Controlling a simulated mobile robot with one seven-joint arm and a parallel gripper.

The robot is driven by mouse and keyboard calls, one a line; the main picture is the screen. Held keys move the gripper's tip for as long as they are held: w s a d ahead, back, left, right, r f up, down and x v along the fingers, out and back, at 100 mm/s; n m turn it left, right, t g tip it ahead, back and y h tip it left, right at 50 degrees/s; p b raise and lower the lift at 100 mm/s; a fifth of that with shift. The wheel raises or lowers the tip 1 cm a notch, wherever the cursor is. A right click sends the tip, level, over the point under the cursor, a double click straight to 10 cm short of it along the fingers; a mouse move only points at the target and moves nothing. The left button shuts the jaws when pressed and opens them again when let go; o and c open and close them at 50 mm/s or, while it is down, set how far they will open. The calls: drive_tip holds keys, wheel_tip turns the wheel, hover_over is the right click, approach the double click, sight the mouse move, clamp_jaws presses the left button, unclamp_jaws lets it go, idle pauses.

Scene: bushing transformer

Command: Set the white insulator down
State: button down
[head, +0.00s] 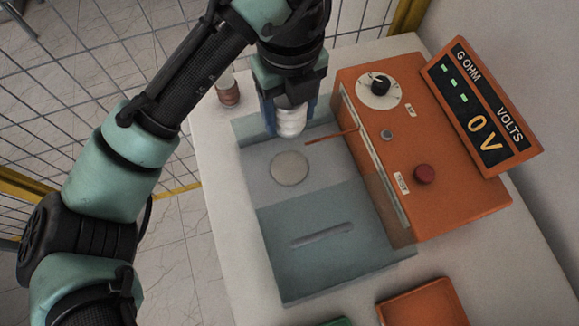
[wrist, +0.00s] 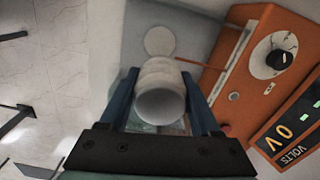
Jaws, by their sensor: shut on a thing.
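My gripper (wrist: 161,108) is shut on the white insulator (wrist: 160,88), a ribbed white cylinder held between its two blue fingers. In the head view the insulator (head: 291,122) hangs under my gripper (head: 291,118), over the back part of the clear-walled test box. A pale round disc (head: 290,168) lies on the grey floor of the box, just in front of the insulator in the head view. The disc (wrist: 159,41) also shows beyond the insulator in the wrist view. Whether the insulator's lower end touches anything is hard to tell.
An orange tester (head: 385,135) with a knob, a red button and a 0 V display (head: 483,105) stands right of the box. A thin orange rod (head: 331,137) reaches from it over the box. A transparent lid (head: 330,240) covers the front. A small reddish-brown ribbed piece (head: 228,91) stands behind left.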

sight(289, 129)
wheel_tip(289, 129, down, 16)
drive_tip(key=b, duration=0.4)
drive_tip(key=shift+f, duration=0.15)
drive_tip(key=shift+f, duration=0.1)
drive_tip(key=shift+c, duration=0.5)
unclamp_jaws()
drive_tip(key=shift+f, duration=0.1)
wheel_tip(289, 129, up, 12)
drive_tip(key=shift+r+p, duration=0.25)
drive_tip(key=shift+p, duration=0.25)
drive_tip(key=shift+f, duration=0.1)
